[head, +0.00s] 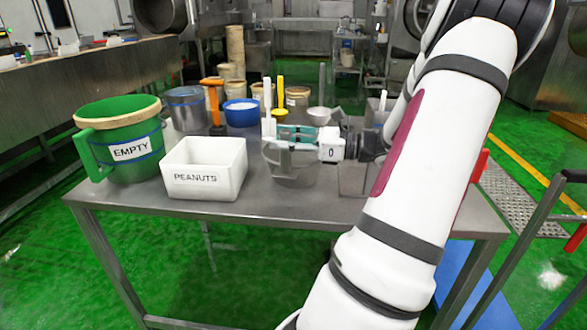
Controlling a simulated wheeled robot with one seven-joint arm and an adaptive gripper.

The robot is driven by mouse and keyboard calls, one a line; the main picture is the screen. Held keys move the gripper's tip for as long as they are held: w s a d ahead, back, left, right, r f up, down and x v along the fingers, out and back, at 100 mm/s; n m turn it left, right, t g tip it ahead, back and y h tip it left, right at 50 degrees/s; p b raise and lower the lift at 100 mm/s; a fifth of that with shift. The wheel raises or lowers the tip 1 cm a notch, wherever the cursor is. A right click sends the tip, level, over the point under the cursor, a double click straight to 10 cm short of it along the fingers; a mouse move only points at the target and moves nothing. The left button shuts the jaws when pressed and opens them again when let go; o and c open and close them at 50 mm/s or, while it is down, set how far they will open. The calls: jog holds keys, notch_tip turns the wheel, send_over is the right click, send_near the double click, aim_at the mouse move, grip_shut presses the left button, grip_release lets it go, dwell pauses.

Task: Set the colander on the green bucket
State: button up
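The green bucket (119,140) stands at the left end of the metal table. It has a tan band around its top, a side handle and an "EMPTY" label, and its inside looks green. A grey metal, bowl-like vessel (290,170) in the middle of the table may be the colander; no holes can be made out. My gripper (282,139) is right at and over this vessel, hiding much of its top. Its fingers point left, and I cannot tell whether they are shut on the rim.
A white "PEANUTS" bin (204,169) stands between the bucket and the vessel. Behind are a grey metal pot (187,109), a blue bowl (241,113), a yellow-handled scoop (280,108), an orange-handled tool (213,96) and a white bowl (320,113). The table's front edge is clear.

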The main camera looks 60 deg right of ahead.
jog(key=shift+c, duration=0.2)
grip_shut()
